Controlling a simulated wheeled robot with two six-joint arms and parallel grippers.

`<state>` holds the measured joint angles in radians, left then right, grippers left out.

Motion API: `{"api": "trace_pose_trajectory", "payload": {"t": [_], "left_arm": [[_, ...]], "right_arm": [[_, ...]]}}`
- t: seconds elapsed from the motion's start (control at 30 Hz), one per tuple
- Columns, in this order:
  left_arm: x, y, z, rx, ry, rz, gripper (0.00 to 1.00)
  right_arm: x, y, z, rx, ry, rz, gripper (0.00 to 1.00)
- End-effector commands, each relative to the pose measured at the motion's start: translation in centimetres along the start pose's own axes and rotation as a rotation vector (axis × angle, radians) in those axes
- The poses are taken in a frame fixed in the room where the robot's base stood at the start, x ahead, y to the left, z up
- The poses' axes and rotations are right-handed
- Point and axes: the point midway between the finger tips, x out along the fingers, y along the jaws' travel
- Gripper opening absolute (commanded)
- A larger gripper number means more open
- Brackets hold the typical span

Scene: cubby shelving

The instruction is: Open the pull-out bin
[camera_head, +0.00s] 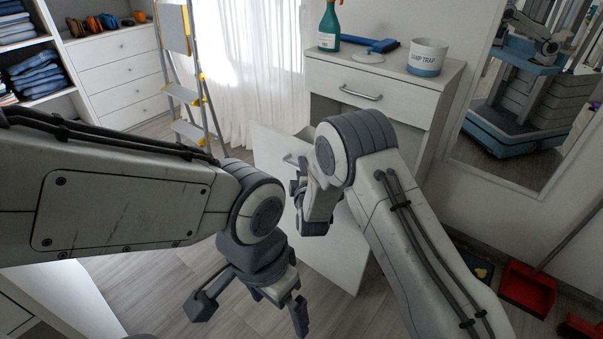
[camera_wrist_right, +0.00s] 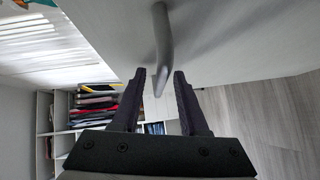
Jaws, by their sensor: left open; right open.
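The pull-out bin (camera_head: 342,250) is the tall white lower front of the cabinet. Its front stands out from the cabinet body, with a gap behind its top edge. Its bar handle (camera_head: 291,160) is partly hidden by my right gripper (camera_head: 306,205). In the right wrist view, the grey handle (camera_wrist_right: 163,45) runs down from the white front, and its lower end lies between the open fingers of my right gripper (camera_wrist_right: 160,80). The fingers do not close on it. My left gripper (camera_head: 250,312) is open and empty, low over the floor.
Above the bin is a shut drawer (camera_head: 368,92). A spray bottle (camera_head: 329,28), a blue-handled tool (camera_head: 371,45) and a white tub (camera_head: 426,57) stand on top. A stepladder (camera_head: 188,90) is at the left, a mirror (camera_head: 525,100) and red dustpan (camera_head: 526,289) at the right.

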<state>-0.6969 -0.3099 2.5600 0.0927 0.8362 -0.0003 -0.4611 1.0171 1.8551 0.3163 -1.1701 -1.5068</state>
Motion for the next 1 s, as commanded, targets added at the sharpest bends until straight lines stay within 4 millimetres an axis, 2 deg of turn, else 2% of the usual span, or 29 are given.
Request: {"api": "trace_pose_trajectory", "payload": {"t": [0.17, 0.4, 0.6, 1.0], "left_arm": [[-0.7, 0.1, 0.0, 0.0, 0.0, 0.0, 1.0], [-1.6, 0.1, -0.1, 0.0, 0.0, 0.0, 1.0], [-1.9, 0.1, -0.1, 0.0, 0.0, 0.0, 1.0], [-1.9, 0.1, -0.1, 0.0, 0.0, 0.0, 1.0]], "right_arm": [[-2.2, 0.1, -0.1, -0.002, 0.001, -0.004, 0.43], [-7.1, 0.1, -0.1, -0.002, 0.002, -0.005, 0.43], [-9.7, 0.0, -0.1, -0.001, 0.002, -0.003, 0.43], [-10.3, 0.0, 0.0, 0.0, 0.0, -0.001, 0.43]]}}
